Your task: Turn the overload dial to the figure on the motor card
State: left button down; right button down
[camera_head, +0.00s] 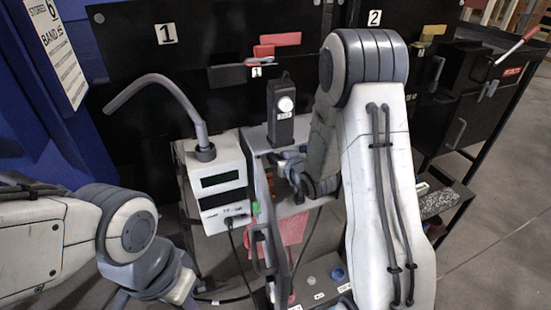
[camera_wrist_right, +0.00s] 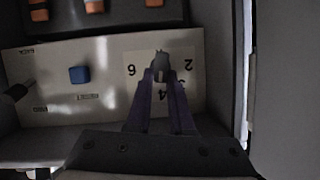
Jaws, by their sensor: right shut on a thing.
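In the right wrist view, a pale panel carries a dial (camera_wrist_right: 162,62) ringed by a white scale plate (camera_wrist_right: 190,60). The figures 6, 2 and 4 show around it, seen upside down. My right gripper (camera_wrist_right: 162,74) is shut on the dial's grey knob, its two dark fingers reaching up from below. The fingers hide part of the scale, and I cannot tell which figure the dial points to. In the head view my right arm bends down over the bench. My left arm is at lower left, its fingers out of frame. I cannot make out a motor card.
A blue button (camera_wrist_right: 79,74) sits left of the dial in the right wrist view. A black cabinet (camera_head: 480,90) is at right. Open floor shows at far right.

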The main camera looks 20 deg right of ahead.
jog(key=shift+f+m+t+y+b, duration=0.1)
jog(key=shift+f+m+t+b, duration=1.1)
jog(key=shift+m, duration=4.2)
jog(key=shift+f+m+t+y+b, duration=0.15)
jog(key=shift+m+t+b, duration=2)
jog(key=shift+m, duration=3.25)
jog(key=shift+f+m+t+y+b, duration=0.1)
jog(key=shift+f+m+t+b, duration=0.8)
jog(key=shift+m+b, duration=2.95)
jog(key=m+p, duration=0.3)
jog(key=shift+r, duration=0.25)
